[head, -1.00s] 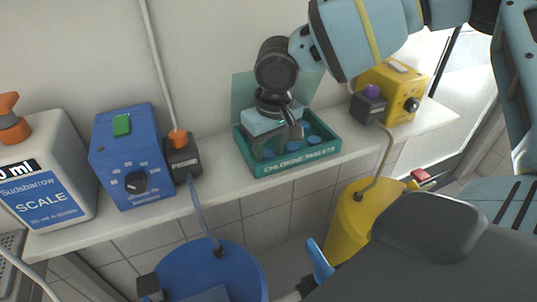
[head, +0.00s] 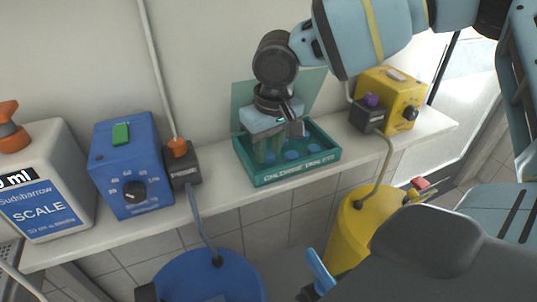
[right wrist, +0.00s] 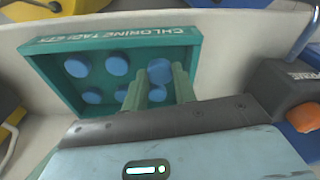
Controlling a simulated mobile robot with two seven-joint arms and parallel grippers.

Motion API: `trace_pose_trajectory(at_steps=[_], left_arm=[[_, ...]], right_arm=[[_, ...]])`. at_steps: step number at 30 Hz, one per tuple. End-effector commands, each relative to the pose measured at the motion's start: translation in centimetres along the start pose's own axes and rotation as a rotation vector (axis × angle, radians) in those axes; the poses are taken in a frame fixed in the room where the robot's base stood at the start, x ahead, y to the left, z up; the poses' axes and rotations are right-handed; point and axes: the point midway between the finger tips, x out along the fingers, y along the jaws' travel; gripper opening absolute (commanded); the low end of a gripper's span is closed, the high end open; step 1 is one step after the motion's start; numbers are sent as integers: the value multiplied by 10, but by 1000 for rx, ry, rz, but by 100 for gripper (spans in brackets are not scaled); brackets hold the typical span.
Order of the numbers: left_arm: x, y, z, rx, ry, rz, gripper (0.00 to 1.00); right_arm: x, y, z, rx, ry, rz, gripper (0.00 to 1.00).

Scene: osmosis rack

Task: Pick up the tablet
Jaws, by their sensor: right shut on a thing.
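A green box (head: 291,175) labelled "CHLORINE TABLETS" stands on the shelf with its lid open. Round blue tablets (head: 292,155) lie in it, and several show in the right wrist view (right wrist: 117,66). My right gripper (head: 268,155) points down over the left part of the box. In the right wrist view my right gripper (right wrist: 158,78) is shut on one blue tablet (right wrist: 160,70), held between the two green fingertips. Its height above the box floor is hard to tell. My left gripper is not in view.
A blue dial unit (head: 130,165), a black switch box with an orange knob (head: 183,163) and a white scale container (head: 42,185) stand left of the box. A yellow dial unit (head: 392,98) stands right. Blue (head: 205,275) and yellow (head: 352,228) tanks are below the shelf.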

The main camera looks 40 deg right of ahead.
Motion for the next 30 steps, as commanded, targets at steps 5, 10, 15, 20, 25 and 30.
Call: trace_pose_trajectory(at_steps=[5,10,15,20,25,30], left_arm=[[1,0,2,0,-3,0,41],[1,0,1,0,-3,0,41],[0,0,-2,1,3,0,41],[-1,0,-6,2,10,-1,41],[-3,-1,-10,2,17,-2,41],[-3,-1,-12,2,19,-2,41]], right_arm=[[-15,20,5,6,1,-4,6],[-20,55,18,5,3,-6,6],[-26,90,30,5,4,-5,6],[-30,118,40,4,4,-5,6],[-33,139,47,2,3,-2,6],[-34,149,51,0,1,0,6]])
